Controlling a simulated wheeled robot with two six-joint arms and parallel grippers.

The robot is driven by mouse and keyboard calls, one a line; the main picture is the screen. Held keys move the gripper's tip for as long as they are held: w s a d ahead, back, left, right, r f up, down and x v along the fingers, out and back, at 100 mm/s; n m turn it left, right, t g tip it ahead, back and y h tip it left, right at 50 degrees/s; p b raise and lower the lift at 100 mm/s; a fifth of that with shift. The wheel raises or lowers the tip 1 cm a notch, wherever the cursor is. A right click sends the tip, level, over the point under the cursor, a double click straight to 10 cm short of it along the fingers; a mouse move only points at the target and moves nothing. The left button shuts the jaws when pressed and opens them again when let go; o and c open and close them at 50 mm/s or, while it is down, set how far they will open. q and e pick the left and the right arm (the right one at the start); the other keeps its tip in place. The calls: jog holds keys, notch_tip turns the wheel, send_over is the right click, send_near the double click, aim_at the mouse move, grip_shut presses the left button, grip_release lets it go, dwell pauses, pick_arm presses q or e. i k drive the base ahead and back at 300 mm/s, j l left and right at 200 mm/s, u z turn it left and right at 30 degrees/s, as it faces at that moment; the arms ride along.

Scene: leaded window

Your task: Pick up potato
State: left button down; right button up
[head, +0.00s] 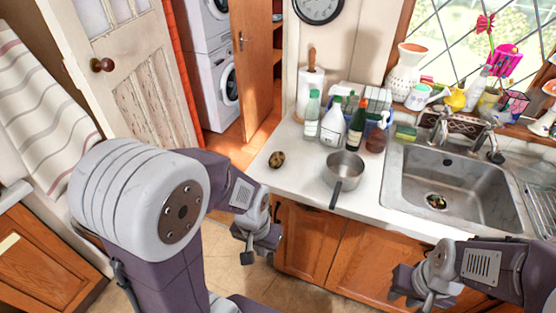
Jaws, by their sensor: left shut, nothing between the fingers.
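A small brown potato (277,159) lies on the white countertop (300,181), near its left end. My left gripper (258,254) hangs in front of the counter's left front corner, lower and nearer to me than the potato. It is apart from the potato, shut and empty. My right gripper (410,300) is at the bottom right, in front of the cabinet below the sink. Its fingers are small and partly hidden, so I cannot tell whether it is open.
A metal saucepan (344,170) stands right of the potato, its handle toward the front edge. Bottles (332,121) and a paper towel roll (310,91) stand behind. The sink (450,193) is at the right. The counter around the potato is clear.

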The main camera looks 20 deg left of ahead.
aim_at(276, 159)
jog(key=i+j, duration=0.15)
jog(key=j, duration=0.2)
jog(key=i+j, duration=0.1)
jog(key=j, duration=0.25)
jog(key=i+j, duration=0.15)
jog(key=j, duration=0.2)
jog(key=i+j, duration=0.1)
jog(key=j, duration=0.2)
jog(key=i+j+z, duration=0.1)
jog(key=j, duration=0.25)
jog(key=i+j, duration=0.4)
